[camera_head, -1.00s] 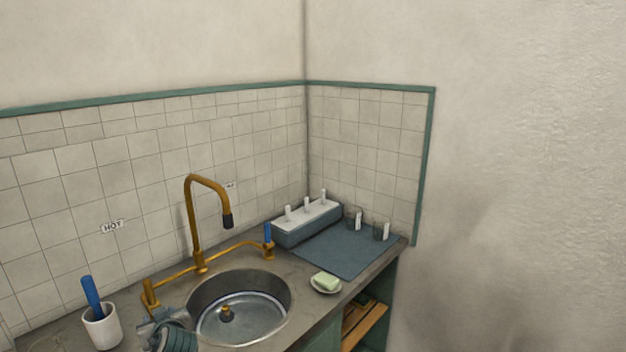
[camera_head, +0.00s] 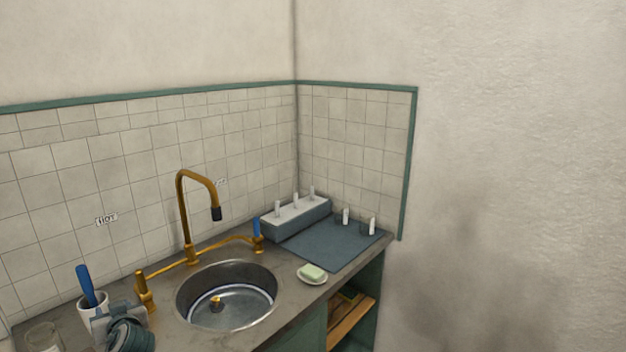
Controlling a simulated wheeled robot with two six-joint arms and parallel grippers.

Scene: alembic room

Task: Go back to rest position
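My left gripper (camera_head: 108,318) shows at the bottom left in the head view as a grey and teal shape at the counter's front. It overlaps the lower right of the white cup (camera_head: 87,312) in the picture; I cannot tell whether they touch. Its fingers are too small and hidden to tell whether they are open or shut, and I see nothing held in it. My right gripper is not in view.
A round metal sink (camera_head: 227,296) with a brass tap (camera_head: 184,215) is in the counter. A blue brush (camera_head: 87,284) stands in the cup, near a glass (camera_head: 43,337). A soap dish (camera_head: 312,278), blue mat (camera_head: 335,248) and blue-grey box (camera_head: 297,220) lie right.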

